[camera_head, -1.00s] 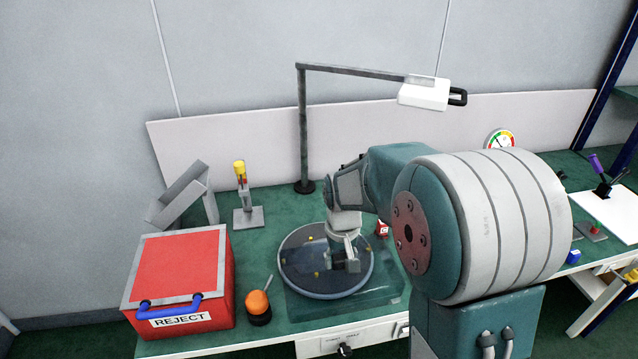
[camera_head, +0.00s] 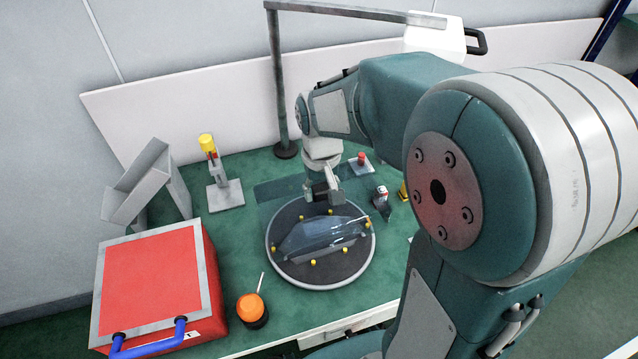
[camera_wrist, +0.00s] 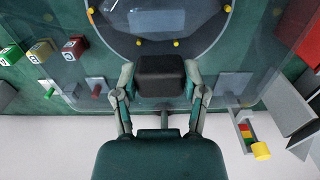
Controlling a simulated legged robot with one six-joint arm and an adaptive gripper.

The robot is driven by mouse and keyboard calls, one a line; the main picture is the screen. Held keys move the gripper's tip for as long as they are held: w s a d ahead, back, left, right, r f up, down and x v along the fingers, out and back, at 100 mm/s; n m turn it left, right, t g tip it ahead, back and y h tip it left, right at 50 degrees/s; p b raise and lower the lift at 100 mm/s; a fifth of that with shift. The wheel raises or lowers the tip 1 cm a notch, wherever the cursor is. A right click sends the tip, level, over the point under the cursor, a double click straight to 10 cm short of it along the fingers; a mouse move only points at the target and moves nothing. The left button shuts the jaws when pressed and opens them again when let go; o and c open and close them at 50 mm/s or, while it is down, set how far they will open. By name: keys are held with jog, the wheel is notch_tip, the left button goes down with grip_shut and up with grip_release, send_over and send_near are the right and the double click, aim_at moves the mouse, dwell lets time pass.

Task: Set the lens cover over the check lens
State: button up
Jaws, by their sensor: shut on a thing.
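My gripper (camera_head: 322,190) is over the far rim of the round dark turntable (camera_head: 282,268). In the wrist view my gripper (camera_wrist: 160,90) is shut on a dark block (camera_wrist: 160,72), which appears to be the grip of the clear lens cover. The cover's see-through sheet (camera_head: 277,190) shows beside and behind the gripper, and its rounded edge also shows in the wrist view (camera_wrist: 235,100). A bluish, glassy long shape, apparently the check lens (camera_head: 322,240), is on the turntable among several yellow pegs. How far the cover overlaps it, and their gap, I cannot tell.
The red reject bin (camera_head: 150,275) stands at the left, with an orange-topped pot (camera_head: 252,308) beside it. A grey angled holder (camera_head: 150,190), a yellow-topped stand (camera_head: 222,180) and a lamp post (camera_head: 278,90) are behind. Small cubes (camera_wrist: 75,46) lie near the turntable.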

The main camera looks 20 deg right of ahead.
jog(key=shift+f, duration=3.55)
jog(key=shift+f, duration=0.9)
jog(key=o, duration=1.3)
jog(key=shift+r, duration=0.1)
notch_tip(320, 180, up, 12)
jog(key=shift+f, duration=0.15)
